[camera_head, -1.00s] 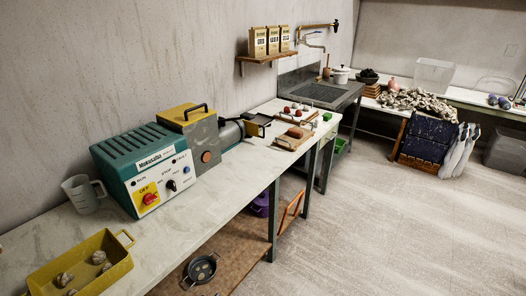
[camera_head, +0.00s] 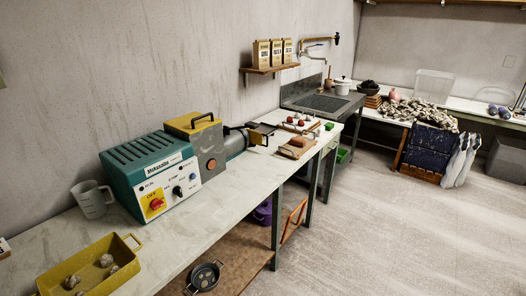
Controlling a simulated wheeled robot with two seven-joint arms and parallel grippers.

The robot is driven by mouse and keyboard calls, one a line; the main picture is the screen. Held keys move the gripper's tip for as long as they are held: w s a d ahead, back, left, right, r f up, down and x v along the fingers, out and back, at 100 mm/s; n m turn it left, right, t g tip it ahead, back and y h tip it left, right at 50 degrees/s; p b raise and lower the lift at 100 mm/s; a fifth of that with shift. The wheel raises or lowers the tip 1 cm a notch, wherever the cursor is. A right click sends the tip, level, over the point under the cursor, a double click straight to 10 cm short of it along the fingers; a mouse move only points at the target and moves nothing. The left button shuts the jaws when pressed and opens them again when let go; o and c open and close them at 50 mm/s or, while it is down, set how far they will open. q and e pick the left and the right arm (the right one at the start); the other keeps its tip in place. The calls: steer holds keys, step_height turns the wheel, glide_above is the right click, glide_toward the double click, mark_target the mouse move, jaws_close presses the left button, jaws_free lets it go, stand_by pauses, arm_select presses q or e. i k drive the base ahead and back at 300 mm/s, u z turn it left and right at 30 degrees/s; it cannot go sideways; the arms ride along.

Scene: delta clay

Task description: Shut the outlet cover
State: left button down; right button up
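No outlet cover can be made out for certain. A small pale square plate (camera_head: 510,61) is on the back wall at the far right. It is too small to tell whether it is an outlet or has a cover. Part of a greenish-beige flat thing (camera_head: 2,79) shows on the left wall at the picture's edge, mostly cut off. Neither of my grippers is in view.
A long workbench (camera_head: 190,235) runs along the left wall, with a teal control box (camera_head: 150,172), a grey jug (camera_head: 91,199) and a yellow tray (camera_head: 128,270). A sink (camera_head: 322,104) stands beyond. The floor (camera_head: 400,235) at the right is clear.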

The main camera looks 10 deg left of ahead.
mark_target(255, 137)
steer(key=u, duration=0.05)
steer(key=k, duration=0.35)
steer(key=z, duration=1)
steer(key=i, duration=1.1)
steer(key=z, duration=0.35)
steer(key=i, duration=0.95)
steer(key=u, duration=1)
steer(key=i, duration=0.7)
steer(key=u, duration=0.55)
